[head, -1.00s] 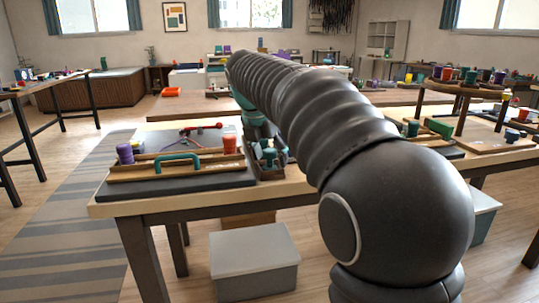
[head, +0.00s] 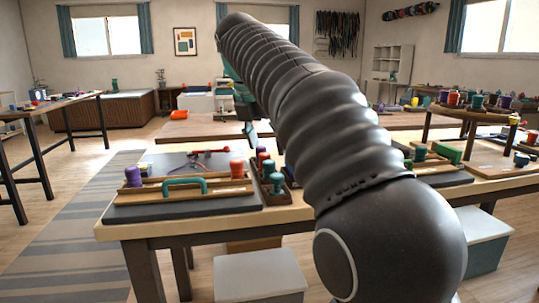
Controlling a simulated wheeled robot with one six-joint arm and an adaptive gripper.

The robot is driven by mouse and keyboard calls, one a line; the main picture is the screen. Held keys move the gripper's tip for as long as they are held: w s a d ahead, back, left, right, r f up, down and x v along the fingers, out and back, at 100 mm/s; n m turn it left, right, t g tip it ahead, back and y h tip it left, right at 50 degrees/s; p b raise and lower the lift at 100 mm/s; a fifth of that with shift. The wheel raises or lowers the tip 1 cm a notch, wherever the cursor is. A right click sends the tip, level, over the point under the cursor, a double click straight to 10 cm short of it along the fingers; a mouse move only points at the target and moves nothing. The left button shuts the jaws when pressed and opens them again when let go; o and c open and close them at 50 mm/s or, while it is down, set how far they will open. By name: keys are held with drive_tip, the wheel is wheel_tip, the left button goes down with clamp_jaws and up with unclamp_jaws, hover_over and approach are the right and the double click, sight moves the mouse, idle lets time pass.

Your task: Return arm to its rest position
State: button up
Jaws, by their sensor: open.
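My arm, dark and ribbed, rises from the lower right to the upper middle of the head view. Its far end bends down in teal and grey parts to my gripper (head: 252,134), small and partly hidden behind the arm. My gripper is open, with nothing visible in it. It appears above and behind the dark tray (head: 285,198) of spools on the near table (head: 215,233). The fingertips are too small to make out clearly.
A dark board with a wooden bar and teal handle (head: 186,182) lies on the near table. A purple spool (head: 133,177) and an orange spool (head: 237,169) stand there. A round stand (head: 462,110) with several spools is at right. Striped rug (head: 75,235) at left is clear.

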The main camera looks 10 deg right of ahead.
drive_tip(key=s+d+f+m+t+y, duration=0.2)
drive_tip(key=s+d+f+m+y, duration=0.1)
drive_tip(key=s+f+m, duration=2.3)
drive_tip(key=shift+s+m, duration=0.5)
drive_tip(key=shift+s, duration=0.15)
